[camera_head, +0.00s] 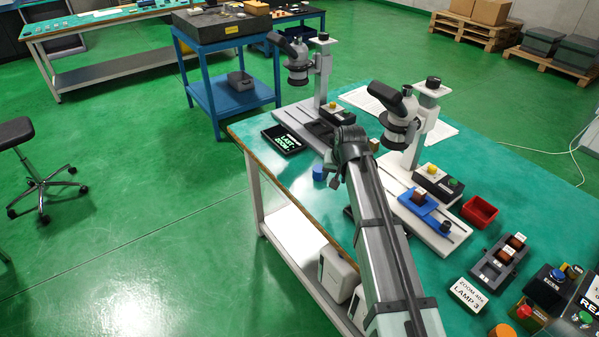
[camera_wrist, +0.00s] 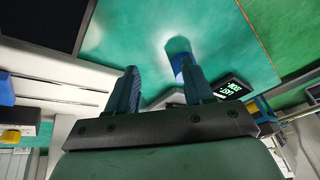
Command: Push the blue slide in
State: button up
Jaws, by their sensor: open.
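The blue slide (camera_head: 418,203) is on the pale base of the right microscope (camera_head: 404,125) in the head view. A small block with an orange-brown top sits on it, and a dark knob (camera_head: 444,227) is at its near right end. My gripper (camera_wrist: 158,68) is open and empty in the wrist view, its two dark fingers apart over the green table. A blue patch (camera_wrist: 5,88) at the wrist view's left edge may be part of the slide; I cannot tell.
A second microscope (camera_head: 298,62) stands behind, with a black display (camera_head: 282,139) beside it. A blue cylinder (camera_head: 319,173) stands near the table's left edge. A red bin (camera_head: 480,212) and a dark fixture (camera_head: 500,262) are right of the slide. A button box (camera_head: 438,181) stands behind the slide.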

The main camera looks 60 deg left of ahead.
aim_at(448, 223)
jog(key=shift+n+y, duration=0.5)
jog(key=shift+y, duration=0.2)
jog(key=s+a, duration=0.7)
jog(key=a, duration=0.1)
jog(key=shift+s+f, duration=0.3)
jog(key=shift+f, duration=0.05)
